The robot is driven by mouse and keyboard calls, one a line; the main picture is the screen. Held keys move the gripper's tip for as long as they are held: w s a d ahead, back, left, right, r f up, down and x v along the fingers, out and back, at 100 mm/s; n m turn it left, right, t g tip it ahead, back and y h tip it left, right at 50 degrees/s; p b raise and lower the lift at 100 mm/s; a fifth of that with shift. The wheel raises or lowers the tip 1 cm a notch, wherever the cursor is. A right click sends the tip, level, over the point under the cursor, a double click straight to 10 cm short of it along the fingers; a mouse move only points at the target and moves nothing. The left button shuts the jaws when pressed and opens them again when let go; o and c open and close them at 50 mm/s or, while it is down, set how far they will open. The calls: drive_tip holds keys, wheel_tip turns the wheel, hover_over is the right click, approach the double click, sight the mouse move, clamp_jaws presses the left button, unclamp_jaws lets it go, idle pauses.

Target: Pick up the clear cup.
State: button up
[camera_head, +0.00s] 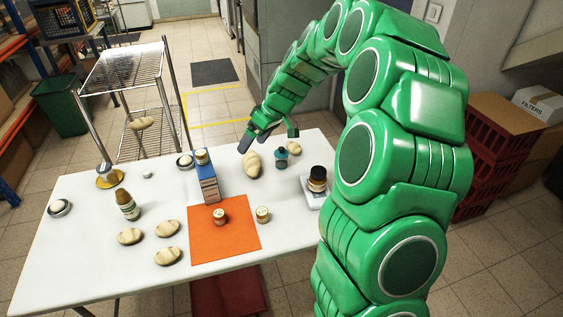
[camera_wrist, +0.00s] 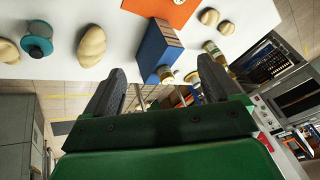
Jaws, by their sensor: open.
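I cannot make out a clear cup for certain in either view. My gripper (camera_head: 268,138) is open and empty over the back edge of the white table. Its two spread fingers also show in the wrist view (camera_wrist: 160,80). Below it in the head view are a pale tan lump (camera_head: 251,164) and a teal round item with a dark top (camera_head: 281,156). In the wrist view the teal item (camera_wrist: 38,40) is at the upper left. A blue box (camera_wrist: 154,48) shows between and beyond the fingers.
The white table (camera_head: 90,240) holds an orange mat (camera_head: 235,245) with a small jar (camera_head: 220,217), another jar (camera_head: 262,214), a green bottle (camera_head: 128,205) and several tan lumps. A dark jar (camera_head: 317,180) stands on a white scale at right. A wire rack (camera_head: 125,70) stands behind.

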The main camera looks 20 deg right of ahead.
drive_tip(key=w+d+f+t, duration=0.1)
drive_tip(key=w+d+f, duration=0.55)
drive_tip(key=w, duration=0.25)
drive_tip(key=n+t+h, duration=0.1)
drive_tip(key=t, duration=0.1)
hover_over(284, 153)
drive_tip(key=s+d, duration=0.1)
drive_tip(key=d, duration=0.1)
wheel_tip(284, 153, down, 10)
drive_tip(key=shift+s+x, duration=0.2)
drive_tip(key=shift+x, duration=1.05)
drive_tip(key=f, duration=0.1)
drive_tip(key=a+f, duration=0.1)
drive_tip(key=f, duration=0.1)
drive_tip(key=shift+w+a+f, duration=0.1)
drive_tip(key=shift+w+f, duration=0.05)
drive_tip(key=shift+f, duration=0.05)
drive_tip(key=shift+x, duration=1)
drive_tip(key=shift+c, duration=0.3)
drive_tip(key=c, duration=1)
